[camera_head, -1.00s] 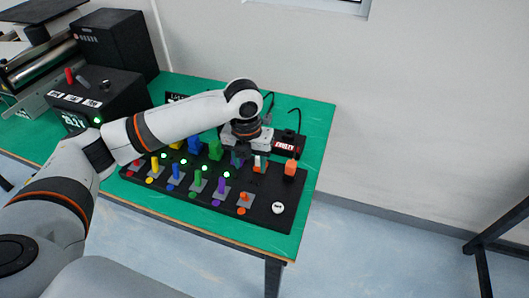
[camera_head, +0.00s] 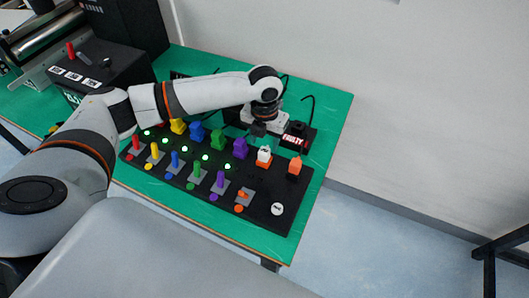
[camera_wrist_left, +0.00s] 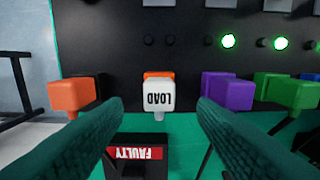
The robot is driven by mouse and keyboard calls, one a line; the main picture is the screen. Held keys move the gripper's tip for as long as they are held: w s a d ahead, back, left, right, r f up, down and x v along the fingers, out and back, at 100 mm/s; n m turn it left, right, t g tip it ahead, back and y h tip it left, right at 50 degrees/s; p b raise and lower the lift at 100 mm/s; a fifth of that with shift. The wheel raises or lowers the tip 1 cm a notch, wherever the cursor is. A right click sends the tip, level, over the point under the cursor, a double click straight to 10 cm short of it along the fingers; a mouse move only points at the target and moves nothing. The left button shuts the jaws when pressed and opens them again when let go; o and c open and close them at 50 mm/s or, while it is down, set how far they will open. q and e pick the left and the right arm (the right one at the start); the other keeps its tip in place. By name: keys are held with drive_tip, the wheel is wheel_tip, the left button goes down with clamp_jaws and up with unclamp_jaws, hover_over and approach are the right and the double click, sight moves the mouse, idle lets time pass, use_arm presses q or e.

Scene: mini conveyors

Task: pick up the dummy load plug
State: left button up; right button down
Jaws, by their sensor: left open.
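The dummy load plug (camera_head: 264,155) is white and stands in an orange-based socket on the black panel, between a purple and an orange plug. In the left wrist view the plug (camera_wrist_left: 158,94), lettered LOAD, shows upside down near the picture's centre. My left gripper (camera_head: 259,130) is open and empty, just behind the plug. In the left wrist view its fingertips (camera_wrist_left: 161,104) lie to either side of the plug, with clear gaps. Whether they reach past it I cannot tell. My right gripper is not in view.
The orange plug (camera_wrist_left: 72,95) and purple plug (camera_wrist_left: 229,92) stand close on either side. A black box marked FAULTY (camera_head: 298,138) is behind the panel (camera_head: 252,205). Several coloured levers line the panel's front. The green table (camera_head: 322,140) is bare at the right.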

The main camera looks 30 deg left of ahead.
sight(264, 150)
use_arm(q)
drive_tip(key=shift+f, duration=0.45)
drive_tip(key=f, duration=0.1)
drive_tip(key=f+p, duration=0.1)
drive_tip(key=f, duration=0.1)
drive_tip(key=shift+s+f, duration=0.2)
drive_tip(key=shift+f, duration=0.5)
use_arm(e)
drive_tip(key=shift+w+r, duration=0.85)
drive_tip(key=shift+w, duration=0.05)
use_arm(q)
drive_tip(key=shift+c, duration=0.2)
drive_tip(key=shift+w, duration=0.1)
drive_tip(key=c, duration=1)
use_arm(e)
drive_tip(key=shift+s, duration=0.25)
